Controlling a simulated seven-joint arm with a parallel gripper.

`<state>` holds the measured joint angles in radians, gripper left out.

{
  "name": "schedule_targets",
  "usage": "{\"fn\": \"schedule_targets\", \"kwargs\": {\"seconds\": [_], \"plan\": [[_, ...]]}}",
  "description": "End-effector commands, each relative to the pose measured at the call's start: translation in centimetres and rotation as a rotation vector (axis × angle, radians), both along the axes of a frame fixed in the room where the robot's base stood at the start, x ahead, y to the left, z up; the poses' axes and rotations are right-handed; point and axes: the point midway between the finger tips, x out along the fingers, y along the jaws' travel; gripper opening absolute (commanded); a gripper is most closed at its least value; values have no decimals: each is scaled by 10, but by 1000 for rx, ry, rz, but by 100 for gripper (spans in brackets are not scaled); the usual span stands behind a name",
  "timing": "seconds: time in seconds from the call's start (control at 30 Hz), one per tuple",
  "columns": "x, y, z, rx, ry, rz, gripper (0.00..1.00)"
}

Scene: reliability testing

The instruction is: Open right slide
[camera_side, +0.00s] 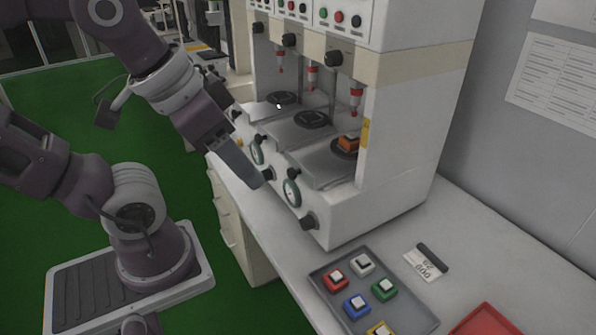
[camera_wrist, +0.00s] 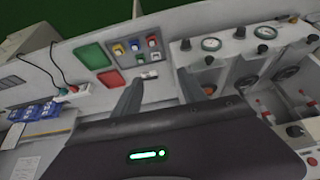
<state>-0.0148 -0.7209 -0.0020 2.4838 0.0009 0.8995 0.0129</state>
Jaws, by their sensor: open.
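The right slide (camera_side: 322,168) is a grey plate in the white machine's nearest bay, with a black handle knob (camera_side: 294,172) at its front. An orange-red block (camera_side: 348,143) sits on its round dark seat, beneath a red-tipped plunger. In the wrist view the handle knob (camera_wrist: 209,60) and the block (camera_wrist: 209,90) show right of centre. My gripper (camera_side: 250,174) is in front of the machine, left of the right slide's knob and apart from it. In the wrist view one grey finger (camera_wrist: 128,98) shows clearly. My gripper is open, with nothing visible in it.
Gauges (camera_side: 292,193) and lower knobs (camera_side: 307,222) project from the machine's front. A tray (camera_side: 322,276) of coloured button blocks, a label card (camera_side: 425,263) and a red tray (camera_side: 487,321) lie on the bench. Two more bays stand left of the right one.

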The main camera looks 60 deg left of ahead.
Motion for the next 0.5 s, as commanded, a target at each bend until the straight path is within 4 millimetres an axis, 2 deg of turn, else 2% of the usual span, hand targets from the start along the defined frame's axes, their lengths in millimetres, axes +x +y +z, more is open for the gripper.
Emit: {"fn": "schedule_targets", "kwargs": {"seconds": [0.07, 0.17, 0.2, 0.3, 0.4, 0.5], "plan": [[22, 10, 1, 23, 59, 15, 49], [70, 37, -5, 55, 178, 27, 49], [91, 52, -12, 60, 228, 29, 49], [132, 93, -40, 51, 338, 24, 49], [158, 128, -72, 25, 418, 15, 49], [169, 151, -96, 1, 462, 6, 49]]}}
